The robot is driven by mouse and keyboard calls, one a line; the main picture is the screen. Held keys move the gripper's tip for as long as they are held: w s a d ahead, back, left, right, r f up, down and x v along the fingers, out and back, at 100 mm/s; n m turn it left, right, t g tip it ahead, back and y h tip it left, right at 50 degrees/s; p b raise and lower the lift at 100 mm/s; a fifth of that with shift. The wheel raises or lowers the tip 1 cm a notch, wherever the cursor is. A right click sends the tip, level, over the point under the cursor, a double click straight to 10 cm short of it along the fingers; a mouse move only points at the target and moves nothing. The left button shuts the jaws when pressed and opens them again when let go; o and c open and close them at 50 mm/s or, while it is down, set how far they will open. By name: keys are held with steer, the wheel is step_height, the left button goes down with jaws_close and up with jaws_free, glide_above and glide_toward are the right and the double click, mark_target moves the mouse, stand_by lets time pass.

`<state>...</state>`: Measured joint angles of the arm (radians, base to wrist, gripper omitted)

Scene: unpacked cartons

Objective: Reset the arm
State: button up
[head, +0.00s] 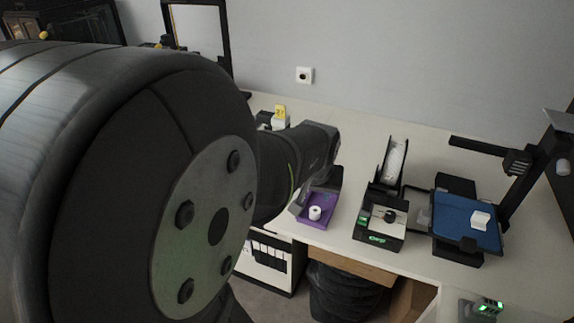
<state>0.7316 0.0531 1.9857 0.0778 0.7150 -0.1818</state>
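My arm fills the left half of the head view. Its large grey joint is close to the camera, and a darker link reaches out over the table behind it. The far end of my arm, with my gripper (300,203), comes down beside a purple tray (322,222). The fingers are mostly hidden or too dark to make out, so I cannot see whether they are open or hold anything. A small white cylinder (315,213) stands in the tray, close to the arm's end.
A white table (350,245) runs along the grey wall. On it are a black device with green lights (380,238), a clear-topped holder (395,160), and a blue platform (455,215) with a white box (480,220) under a black stand. A dark bin (345,295) is below.

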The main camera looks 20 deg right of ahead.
mark_target(315, 210)
stand_by(0.3)
steer(key=x, duration=1.2)
steer(key=shift+r, duration=0.1)
stand_by(0.3)
